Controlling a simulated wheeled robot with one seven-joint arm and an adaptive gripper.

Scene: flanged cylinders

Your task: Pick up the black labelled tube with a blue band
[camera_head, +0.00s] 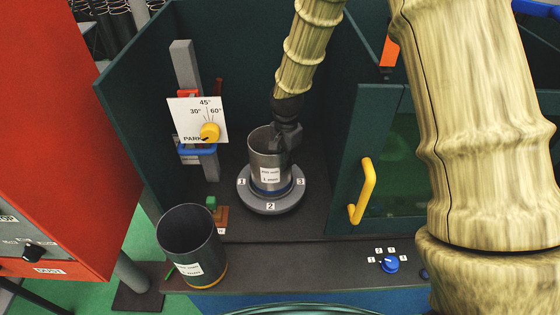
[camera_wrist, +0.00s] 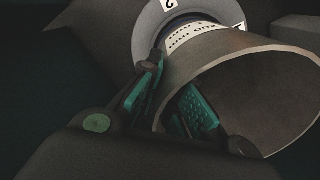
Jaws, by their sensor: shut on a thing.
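The dark grey labelled tube (camera_head: 267,160) with a blue band near its foot stands upright on the round grey base (camera_head: 270,207) numbered 1, 2 and 3. It also shows in the wrist view (camera_wrist: 275,95), with its open mouth toward the camera. My gripper (camera_head: 283,143) comes down from above at the tube's rim. In the wrist view my gripper (camera_wrist: 168,108) is shut on the tube wall, with one green-padded finger outside and the other inside the mouth. Whether the tube's foot touches the base cannot be told.
A second labelled tube (camera_head: 190,245) with a yellow band stands at the front left. A white angle dial (camera_head: 198,121) is on a post behind. A green door with a yellow handle (camera_head: 361,192) is at the right. Dark panels enclose the back and left; a blue knob (camera_head: 389,264) is in front.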

